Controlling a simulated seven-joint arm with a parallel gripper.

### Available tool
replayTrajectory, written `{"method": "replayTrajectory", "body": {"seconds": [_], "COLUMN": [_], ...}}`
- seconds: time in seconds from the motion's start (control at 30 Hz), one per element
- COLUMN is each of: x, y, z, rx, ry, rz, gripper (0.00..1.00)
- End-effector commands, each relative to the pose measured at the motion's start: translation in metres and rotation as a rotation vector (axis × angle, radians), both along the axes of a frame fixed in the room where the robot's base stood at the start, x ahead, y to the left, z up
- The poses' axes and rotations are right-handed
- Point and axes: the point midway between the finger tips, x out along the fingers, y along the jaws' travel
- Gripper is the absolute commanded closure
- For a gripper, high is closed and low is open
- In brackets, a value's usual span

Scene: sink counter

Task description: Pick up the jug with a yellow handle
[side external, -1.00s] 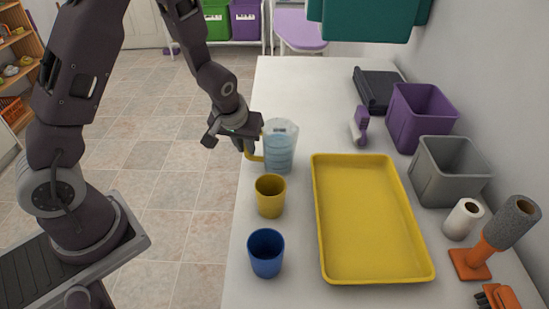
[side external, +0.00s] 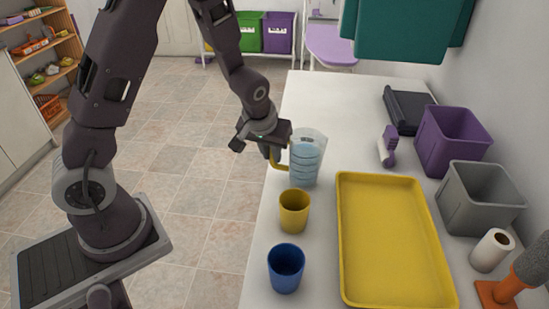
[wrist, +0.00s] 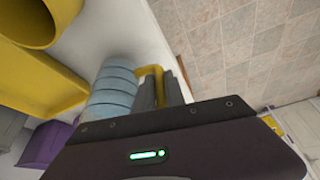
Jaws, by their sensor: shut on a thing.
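The jug (side external: 306,165) is clear with a blue tint and has a yellow handle (side external: 279,165) on its left side. It stands upright at the counter's left edge; I cannot tell whether its base touches the counter. My gripper (side external: 274,155) is at the handle, left of the jug body. In the wrist view, the jug's ribbed blue body (wrist: 113,88) lies left of my gripper (wrist: 160,90), whose fingers are shut around the yellow handle (wrist: 153,70). The fingers hide part of the handle.
A yellow cup (side external: 294,213) and a blue cup (side external: 286,270) stand in front of the jug. A yellow tray (side external: 390,240) lies to the right. Purple (side external: 452,145) and grey (side external: 480,200) bins line the wall. The counter (side external: 320,95) behind the jug is clear.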

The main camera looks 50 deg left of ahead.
Motion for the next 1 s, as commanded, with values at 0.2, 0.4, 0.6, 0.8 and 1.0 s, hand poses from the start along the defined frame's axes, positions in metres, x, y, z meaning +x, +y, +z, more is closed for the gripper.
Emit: {"method": "replayTrajectory", "body": {"seconds": [0.2,0.4,0.6,0.8,1.0], "x": [0.001,0.001,0.001,0.001,0.0], "y": [-0.001,-0.001,0.0,0.0,0.0], "z": [0.029,0.053,0.071,0.081,0.084], "rx": [-0.001,-0.001,0.0,-0.001,-0.001], "ry": [-0.006,-0.006,-0.005,-0.003,-0.002], "rz": [-0.001,-0.001,-0.001,-0.001,0.0], "gripper": [1.0,1.0,1.0,1.0,1.0]}}
